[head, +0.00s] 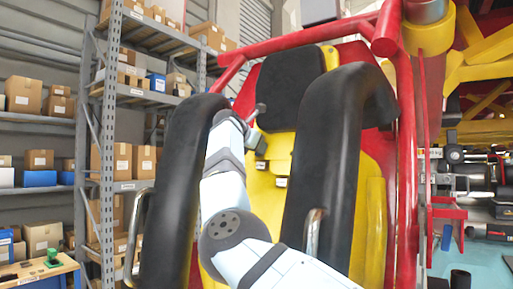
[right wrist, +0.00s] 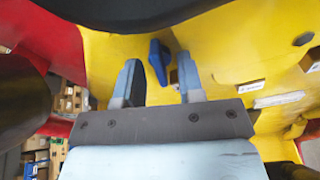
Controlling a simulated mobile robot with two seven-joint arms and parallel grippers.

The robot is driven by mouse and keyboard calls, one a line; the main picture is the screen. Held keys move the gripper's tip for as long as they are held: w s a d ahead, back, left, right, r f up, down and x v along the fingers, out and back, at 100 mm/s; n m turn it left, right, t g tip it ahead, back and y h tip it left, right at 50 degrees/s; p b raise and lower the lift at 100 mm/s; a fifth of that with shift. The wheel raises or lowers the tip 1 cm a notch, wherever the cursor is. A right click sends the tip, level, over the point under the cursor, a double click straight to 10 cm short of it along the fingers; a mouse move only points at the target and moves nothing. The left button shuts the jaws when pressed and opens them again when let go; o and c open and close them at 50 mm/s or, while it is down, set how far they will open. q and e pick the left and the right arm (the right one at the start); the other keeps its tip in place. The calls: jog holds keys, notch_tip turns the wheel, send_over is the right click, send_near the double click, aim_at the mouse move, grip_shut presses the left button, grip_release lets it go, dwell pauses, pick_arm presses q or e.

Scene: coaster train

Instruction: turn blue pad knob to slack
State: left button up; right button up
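The blue knob (right wrist: 157,59) shows in the right wrist view against the yellow seat shell, as an elongated blue handle standing nearly upright with a slight tilt. My right gripper (right wrist: 158,76) is open, with one finger to each side of the knob in the picture. The knob appears just beyond or between the fingertips; I cannot tell the exact depth, and no contact shows. In the head view my right gripper (head: 257,127) reaches in between the two black restraints at the seat. The knob cannot be made out there. My left gripper is not in view.
Thick black restraints (head: 330,150) flank my arm closely, with chrome handles (head: 313,230) on them. A red frame (head: 405,150) surrounds the yellow seat. A white label (right wrist: 252,87) is on the yellow shell. Shelves with boxes (head: 105,120) stand at left.

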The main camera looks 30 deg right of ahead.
jog(key=b+v, duration=0.4)
jog(key=v, duration=0.9)
jog(key=shift+a+r, duration=0.15)
jog(key=shift+a, duration=0.25)
jog(key=shift+s, duration=0.1)
